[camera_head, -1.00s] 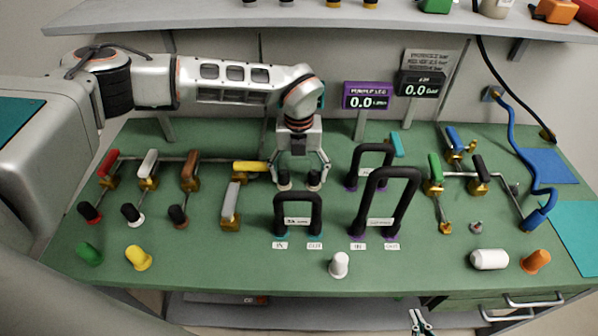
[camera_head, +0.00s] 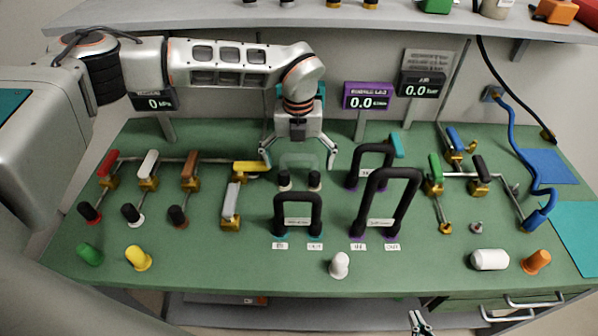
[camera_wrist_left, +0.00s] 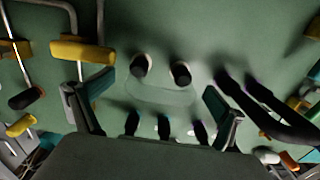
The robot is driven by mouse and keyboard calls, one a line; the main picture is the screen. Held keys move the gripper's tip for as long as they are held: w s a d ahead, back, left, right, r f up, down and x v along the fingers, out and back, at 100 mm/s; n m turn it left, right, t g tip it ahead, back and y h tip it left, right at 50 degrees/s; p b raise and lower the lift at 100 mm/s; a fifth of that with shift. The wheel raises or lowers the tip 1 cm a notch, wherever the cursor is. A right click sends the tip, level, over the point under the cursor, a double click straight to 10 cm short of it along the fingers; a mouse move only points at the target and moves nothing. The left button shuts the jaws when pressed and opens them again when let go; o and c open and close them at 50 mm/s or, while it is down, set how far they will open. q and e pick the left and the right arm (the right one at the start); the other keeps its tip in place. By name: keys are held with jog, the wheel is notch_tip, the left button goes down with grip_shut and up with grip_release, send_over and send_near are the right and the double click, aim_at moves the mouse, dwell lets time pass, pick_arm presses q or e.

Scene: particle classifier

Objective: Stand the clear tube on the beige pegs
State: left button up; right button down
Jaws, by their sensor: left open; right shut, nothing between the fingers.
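The clear tube (camera_head: 315,179) is a faint see-through arch with two black ends. It stands upright behind the front black arch, and its black ends sit over pale beige pegs (camera_head: 284,189), mostly hidden by them. In the left wrist view the tube (camera_wrist_left: 140,66) shows its two black ends and a faint outline. My left gripper (camera_head: 298,160) is open above it, with one finger on each side and apart from the black ends. My right gripper (camera_head: 421,324) is shut and empty at the bottom edge, in front of the bench.
Black arches (camera_head: 299,199) and (camera_head: 385,203) stand close in front and to the right. A yellow-handled valve (camera_head: 250,167) is close on the left. A white plug (camera_head: 339,264) stands at the front. Bare green bench lies around it.

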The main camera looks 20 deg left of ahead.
pick_arm(q)
jog(key=r, duration=0.7)
jog(key=shift+d+r, duration=0.2)
jog(key=shift+r, duration=0.2)
